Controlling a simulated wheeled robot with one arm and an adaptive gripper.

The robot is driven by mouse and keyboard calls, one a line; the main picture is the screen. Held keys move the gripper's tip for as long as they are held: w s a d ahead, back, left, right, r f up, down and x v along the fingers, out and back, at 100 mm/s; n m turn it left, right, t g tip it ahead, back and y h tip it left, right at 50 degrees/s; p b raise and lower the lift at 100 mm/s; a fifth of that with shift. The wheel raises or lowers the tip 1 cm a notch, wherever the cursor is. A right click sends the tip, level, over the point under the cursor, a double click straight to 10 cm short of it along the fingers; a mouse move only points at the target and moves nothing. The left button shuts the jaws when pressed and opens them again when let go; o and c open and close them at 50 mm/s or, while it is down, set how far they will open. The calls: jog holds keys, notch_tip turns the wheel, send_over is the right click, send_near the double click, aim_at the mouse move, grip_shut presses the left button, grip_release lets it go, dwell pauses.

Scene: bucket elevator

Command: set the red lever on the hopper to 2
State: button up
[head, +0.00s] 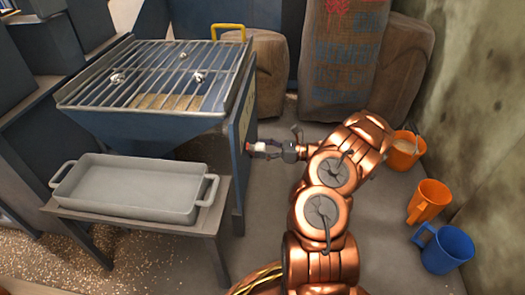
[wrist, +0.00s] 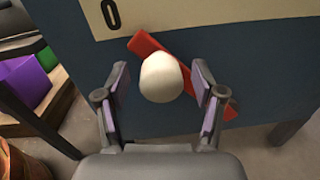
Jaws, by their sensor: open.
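The red lever (wrist: 147,45) is on the dark blue side panel of the hopper (wrist: 250,70). In the wrist view it slants from upper left to lower right, with a white round knob (wrist: 161,78) in front of it. A "0" shows on the cream scale plate (wrist: 112,12) above and left of the lever; other marks are out of view. My gripper (wrist: 160,90) is open, with one finger on each side of the knob; I cannot tell whether they touch it. In the head view my gripper (head: 264,148) is at the hopper's right side, around the white knob.
A metal grate (head: 160,75) covers the hopper top. A grey tray (head: 130,188) sits on a small table in front. Sacks (head: 340,60) stand behind.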

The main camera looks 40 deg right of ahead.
jog(key=shift+c, duration=0.4)
grip_shut()
